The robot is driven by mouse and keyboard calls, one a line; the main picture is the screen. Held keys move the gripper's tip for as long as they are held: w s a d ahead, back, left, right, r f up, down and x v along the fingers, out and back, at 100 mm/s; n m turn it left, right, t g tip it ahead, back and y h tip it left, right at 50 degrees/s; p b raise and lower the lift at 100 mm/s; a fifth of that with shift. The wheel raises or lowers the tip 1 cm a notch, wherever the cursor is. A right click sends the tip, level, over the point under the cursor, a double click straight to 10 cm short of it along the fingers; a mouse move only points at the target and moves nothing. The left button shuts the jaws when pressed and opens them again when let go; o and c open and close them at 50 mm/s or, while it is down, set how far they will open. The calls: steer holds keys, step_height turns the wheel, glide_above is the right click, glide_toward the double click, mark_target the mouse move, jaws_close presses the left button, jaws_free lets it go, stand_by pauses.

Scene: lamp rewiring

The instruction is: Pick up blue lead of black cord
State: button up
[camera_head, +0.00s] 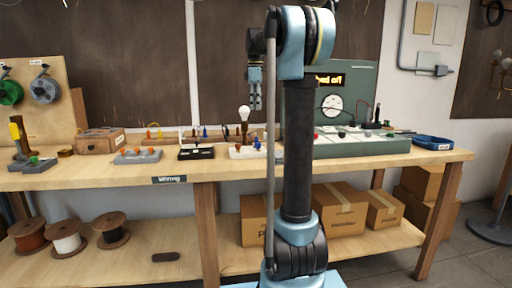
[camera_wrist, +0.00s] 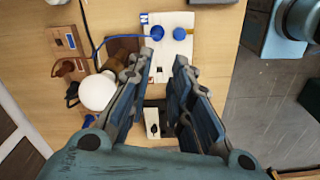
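My gripper (camera_wrist: 165,58) points down over the bench, with its two fingers apart and nothing held between the tips. It also shows in the head view (camera_head: 255,104), above the bench near the bulb. In the wrist view a blue wire (camera_wrist: 92,38) curves left of the fingertips, toward a white block marked N (camera_wrist: 161,18) with two blue knobs. I cannot tell whether this wire is the black cord's blue lead. A short dark cord (camera_wrist: 72,95) lies beside the white bulb (camera_wrist: 97,92), its ends unclear. The fingers hide part of the bench.
The bulb (camera_head: 244,113) stands upright near my gripper. A black block (camera_head: 196,153) and a grey block (camera_head: 138,156) lie to the left. The test panel (camera_head: 345,148) stands to the right, with a blue tray (camera_head: 433,143) beyond it. Bare bench shows along the front edge.

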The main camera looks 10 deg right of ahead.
glide_above(256, 140)
steer(key=f, duration=0.8)
steer(key=w+f, duration=0.1)
steer(key=f, duration=0.3)
steer(key=shift+d+f, duration=0.15)
steer(key=shift+f, duration=2.45)
jaws_close()
